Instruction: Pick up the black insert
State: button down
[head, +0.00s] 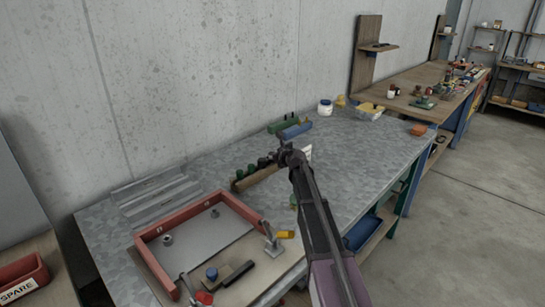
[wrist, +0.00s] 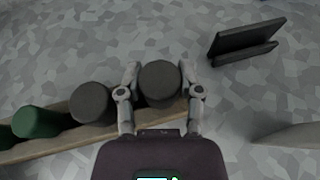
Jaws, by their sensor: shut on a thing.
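The black insert (wrist: 160,80) is a short dark cylinder, seen from above in the wrist view. It stands at the right end of a wooden rack (wrist: 50,143). My gripper (wrist: 159,72) has one finger on each side of it and is shut on it. A second dark insert (wrist: 91,102) stands just left of it, close to the left finger, with a green insert (wrist: 36,122) further left. In the head view my gripper (head: 284,152) is at the right end of the rack (head: 258,177); the held insert is hard to make out there.
A black angled piece (wrist: 245,46) lies to the right in the wrist view. In the head view, a red-framed tray (head: 184,215) lies at the front left. Blue and green blocks (head: 296,130) and a white jar (head: 325,107) are behind. The metal tabletop at right is mostly clear.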

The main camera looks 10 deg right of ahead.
jog(key=shift+r+p, duration=1.55)
jog(key=shift+r, duration=0.15)
jog(key=s+d+r+p, duration=0.1)
jog(key=s+d, duration=0.7)
jog(key=s, duration=0.5)
jog(key=shift+s+r, duration=0.15)
jog(key=shift+s, duration=0.25)
jog(key=shift+d, duration=0.1)
jog(key=shift+r+p, duration=0.15)
jog(key=shift+p, duration=0.15)
notch_tip(320, 180, up, 20)
jog(key=p, duration=2)
jog(key=shift+s, duration=0.2)
